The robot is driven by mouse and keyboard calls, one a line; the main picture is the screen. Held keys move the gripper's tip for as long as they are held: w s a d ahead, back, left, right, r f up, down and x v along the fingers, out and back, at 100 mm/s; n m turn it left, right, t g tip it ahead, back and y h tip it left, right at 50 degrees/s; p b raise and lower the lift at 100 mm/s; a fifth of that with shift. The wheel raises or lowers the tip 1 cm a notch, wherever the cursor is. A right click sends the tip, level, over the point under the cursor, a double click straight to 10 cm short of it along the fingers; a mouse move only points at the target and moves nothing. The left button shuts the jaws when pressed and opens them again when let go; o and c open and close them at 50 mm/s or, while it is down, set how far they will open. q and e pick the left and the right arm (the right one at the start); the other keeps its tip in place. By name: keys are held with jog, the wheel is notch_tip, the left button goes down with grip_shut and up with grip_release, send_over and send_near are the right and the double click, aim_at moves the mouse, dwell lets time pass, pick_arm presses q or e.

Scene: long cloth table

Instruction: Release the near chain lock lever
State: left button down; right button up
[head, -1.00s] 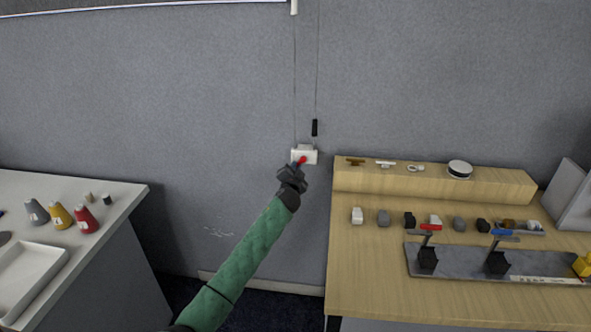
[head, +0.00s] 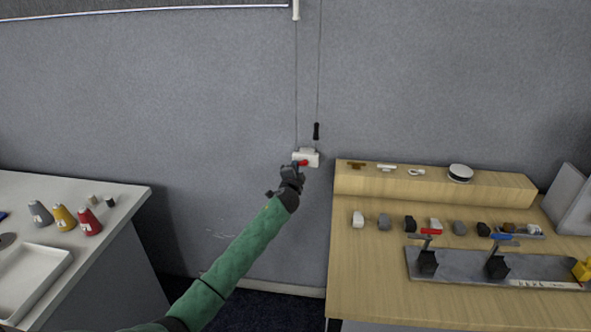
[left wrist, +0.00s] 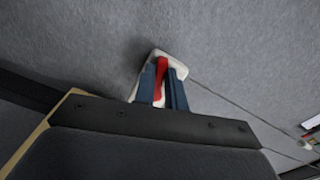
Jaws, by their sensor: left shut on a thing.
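The chain lock is a small white box (head: 311,158) on the grey wall, with a red lever (head: 303,162) on its front. Two thin cords run up the wall above it. My left gripper (head: 292,170) is at the lock. In the left wrist view its two blue fingers (left wrist: 161,88) are shut on the red lever (left wrist: 161,70), with the white box (left wrist: 178,68) behind. The fingers and wrist hide part of the lever and the lock's lower side. My right gripper is in neither view.
A wooden table (head: 370,290) with a raised shelf (head: 430,183), small parts and a grey lever plate (head: 460,268) stands at right. A white table (head: 125,200) with coloured cones and a white tray (head: 62,262) stands at left. The wall between is clear.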

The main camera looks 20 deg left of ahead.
pick_arm(q)
jog(key=shift+r+m, duration=0.2)
jog(key=shift+m, duration=0.6)
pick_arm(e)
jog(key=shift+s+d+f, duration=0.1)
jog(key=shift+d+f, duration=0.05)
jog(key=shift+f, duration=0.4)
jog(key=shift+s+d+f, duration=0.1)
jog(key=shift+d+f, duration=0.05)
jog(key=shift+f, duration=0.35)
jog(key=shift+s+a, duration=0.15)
pick_arm(q)
jog(key=c, duration=1.4)
grip_release()
jog(key=shift+c, duration=0.2)
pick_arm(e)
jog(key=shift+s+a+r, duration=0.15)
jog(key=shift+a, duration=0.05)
pick_arm(q)
jog(key=shift+s, duration=0.1)
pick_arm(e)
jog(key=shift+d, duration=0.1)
